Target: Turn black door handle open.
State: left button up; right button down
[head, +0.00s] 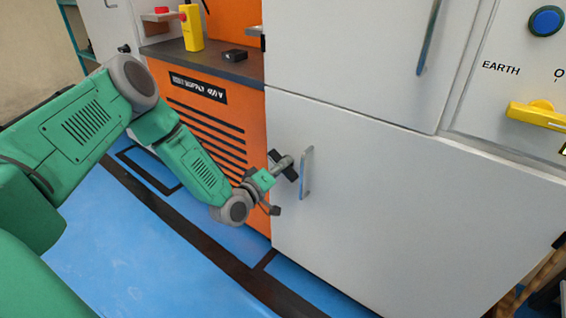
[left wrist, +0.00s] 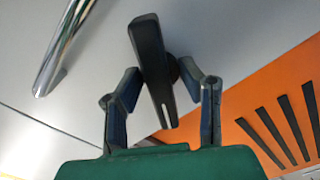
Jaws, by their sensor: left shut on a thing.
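The black door handle (left wrist: 155,80) shows in the left wrist view as a long, slightly tilted bar between the two fingers of my left gripper (left wrist: 160,72). My left gripper is shut on it. In the head view, my left gripper (head: 283,163) is at the left edge of the white lower cabinet door (head: 385,205), and the small dark handle is partly hidden by the fingers. My right gripper is not in view.
A silver pull handle (head: 307,172) stands just right of my left gripper, and it also shows in the left wrist view (left wrist: 62,45). An orange slatted panel (head: 205,115) lies to the left. The blue floor (head: 160,250) is open in front.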

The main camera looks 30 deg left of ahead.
pick_arm(q)
jog(key=m+p, duration=0.2)
jog(key=m, duration=0.4)
jog(key=shift+s+f+m+p, duration=0.1)
jog(key=shift+m+p, duration=0.2)
jog(key=shift+p, duration=0.1)
jog(key=m+p, duration=0.1)
jog(key=m, duration=0.3)
jog(key=shift+f+m+p, duration=0.1)
jog(key=shift+m+p, duration=0.3)
jog(key=o, duration=0.8)
jog(key=shift+c, duration=0.2)
jog(key=shift+a, duration=0.1)
jog(key=shift+s, duration=0.35)
jog(key=s, duration=1.1)
jog(key=shift+a, duration=0.45)
jog(key=shift+f, duration=0.1)
